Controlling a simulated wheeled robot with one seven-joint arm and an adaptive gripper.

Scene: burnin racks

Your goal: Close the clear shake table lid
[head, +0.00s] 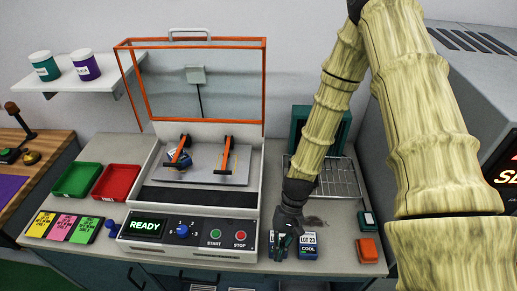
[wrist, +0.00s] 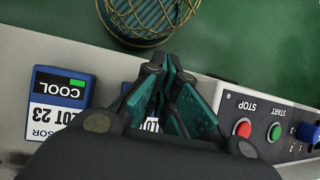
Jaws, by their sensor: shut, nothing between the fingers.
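The clear shake table lid (head: 197,40) has an orange frame and a grey top handle. It stands open, raised upright at the back of the shake table (head: 190,220). The white table's front panel shows a READY display, a blue knob and START and STOP buttons. Two orange-topped clamps (head: 226,155) stand on its plate, with a blue item (head: 180,158) under the left one. My gripper (head: 284,245) is shut and empty, pointing down at the right end of the front panel, well away from the lid. The wrist view shows its teal fingers (wrist: 168,75) together.
A blue LOT 23 unit (head: 308,245) stands right beside my gripper, and another is partly hidden behind it. A wire rack (head: 335,177) lies behind. Green (head: 78,180) and red (head: 117,182) trays sit left. A grey machine (head: 475,85) stands at right.

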